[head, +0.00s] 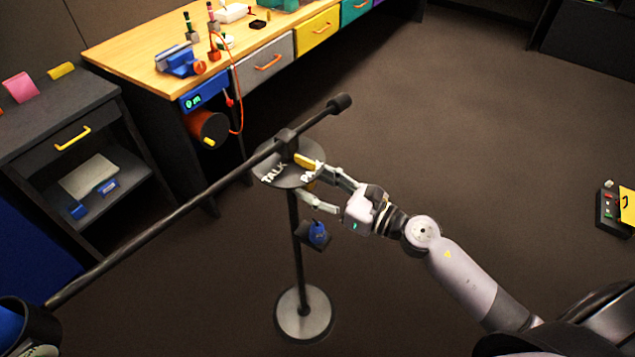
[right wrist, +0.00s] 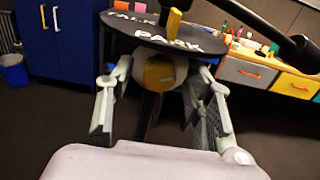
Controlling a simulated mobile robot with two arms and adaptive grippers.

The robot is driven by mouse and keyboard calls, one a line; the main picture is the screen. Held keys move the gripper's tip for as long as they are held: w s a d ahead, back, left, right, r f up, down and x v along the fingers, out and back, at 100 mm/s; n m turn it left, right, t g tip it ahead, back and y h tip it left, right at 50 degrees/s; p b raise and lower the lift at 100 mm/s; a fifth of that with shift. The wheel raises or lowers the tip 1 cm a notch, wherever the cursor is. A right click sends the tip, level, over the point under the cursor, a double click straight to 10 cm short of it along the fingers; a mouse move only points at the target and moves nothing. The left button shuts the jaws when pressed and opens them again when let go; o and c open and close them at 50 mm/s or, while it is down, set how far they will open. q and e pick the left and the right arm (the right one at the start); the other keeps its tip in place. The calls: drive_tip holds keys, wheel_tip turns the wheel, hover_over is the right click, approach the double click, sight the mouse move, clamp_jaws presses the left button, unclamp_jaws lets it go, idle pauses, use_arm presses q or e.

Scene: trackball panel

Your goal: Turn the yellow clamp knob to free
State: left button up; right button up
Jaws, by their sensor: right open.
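The yellow clamp knob (head: 311,186) sits on the stand just under a dark round disc (head: 277,178) lettered TALK and PARK. In the right wrist view the knob's yellow face (right wrist: 160,72) is straight ahead. A yellow pointer (head: 305,161) on top of the disc lies by the PARK lettering; it also shows in the right wrist view (right wrist: 174,20). My right gripper (head: 319,184) is open, its fingers on either side of the knob; in the right wrist view gaps show between them and it. My left gripper is not in view.
A long dark boom (head: 190,205) crosses above the stand, whose round base (head: 304,313) rests on the floor. A small blue item (head: 318,234) hangs on the pole. A wooden workbench (head: 135,65) and a dark cabinet (head: 40,150) stand behind. Floor right of the stand is largely clear.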

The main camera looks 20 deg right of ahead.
drive_tip(key=shift+c, duration=0.4)
clamp_jaws()
